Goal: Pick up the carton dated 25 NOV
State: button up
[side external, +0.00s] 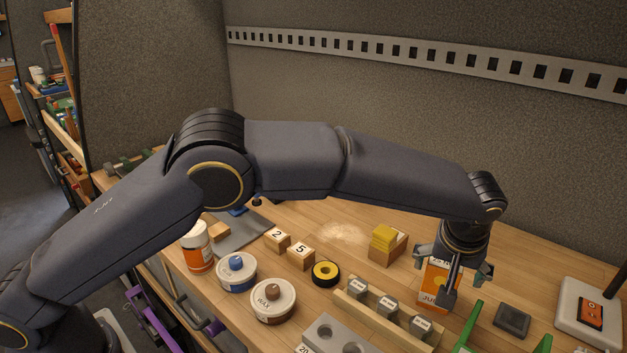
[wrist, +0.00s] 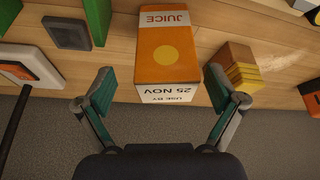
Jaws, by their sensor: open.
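The carton dated 25 NOV (wrist: 167,50) is an orange juice box with a yellow dot and a white label strip reading "USE BY 25 NOV". It stands on the wooden bench; in the side external view the carton (side external: 431,280) is partly hidden behind my gripper. My gripper (wrist: 157,92) is open, with one finger on each side of the carton's labelled end in the wrist view. Gaps show between the fingers and the carton. In the side external view my gripper (side external: 455,280) points down at the carton.
A wooden block with yellow pieces (side external: 384,241) stands close to the carton. A wooden rack of small weights (side external: 388,310) is in front. Green uprights (side external: 467,328), a dark square pad (side external: 512,319) and a white scale-like device (side external: 577,326) lie to the right.

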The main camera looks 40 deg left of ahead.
jog(key=x, duration=0.4)
jog(key=shift+w+a+f, duration=0.15)
jog(key=shift+a+f, duration=0.2)
jog(key=c, duration=1.4)
